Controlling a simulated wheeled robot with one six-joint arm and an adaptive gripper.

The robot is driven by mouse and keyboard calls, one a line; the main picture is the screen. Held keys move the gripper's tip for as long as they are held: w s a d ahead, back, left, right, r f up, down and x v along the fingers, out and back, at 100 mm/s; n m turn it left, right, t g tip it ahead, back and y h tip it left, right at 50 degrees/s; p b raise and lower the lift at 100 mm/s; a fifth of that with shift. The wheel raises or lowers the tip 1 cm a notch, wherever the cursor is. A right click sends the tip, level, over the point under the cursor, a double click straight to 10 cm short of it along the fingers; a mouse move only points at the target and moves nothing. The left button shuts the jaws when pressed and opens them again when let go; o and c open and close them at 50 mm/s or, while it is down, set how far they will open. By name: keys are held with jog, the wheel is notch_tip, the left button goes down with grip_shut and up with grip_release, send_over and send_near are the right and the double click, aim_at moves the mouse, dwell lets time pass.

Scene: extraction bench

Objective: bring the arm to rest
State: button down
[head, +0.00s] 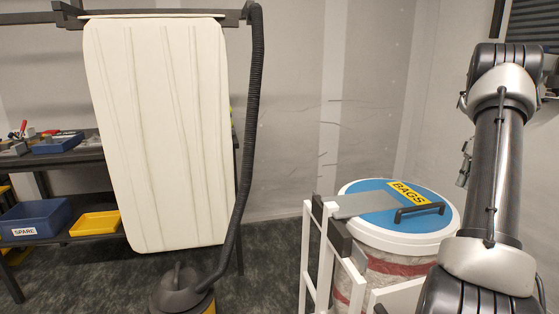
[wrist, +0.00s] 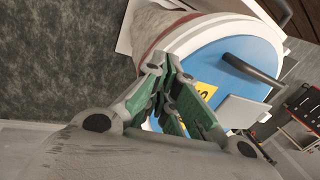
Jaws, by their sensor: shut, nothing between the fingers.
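My gripper (wrist: 167,72) shows in the wrist view, its green-padded fingers drawn together at the tips and empty. Behind it in that view is the bin's blue lid (wrist: 218,58).
A white frame (head: 310,262) with a grey plate stands beside the bin. A cream filter bag (head: 160,130) hangs from a dark rail, with a black hose (head: 250,130) running down to a vacuum (head: 180,290). A blue SPARE tray (head: 35,220) sits left.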

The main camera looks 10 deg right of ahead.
jog(key=s+a+r+t+h, duration=0.1)
jog(key=s+a+r, duration=0.2)
jog(key=s+a, duration=0.4)
jog(key=s+a+r+m+t+h, duration=0.1)
jog(key=s+a+r, duration=0.3)
jog(key=a, duration=1.4)
jog(key=s+a+r+m+t+h, duration=0.1)
jog(key=s+a+r+t, duration=0.1)
jog(key=s+a, duration=0.9)
jog(key=shift+s+a+r+t, duration=0.15)
jog(key=shift+a+r+t, duration=0.25)
jog(key=shift+a+r, duration=0.6)
jog(key=shift+f, duration=0.1)
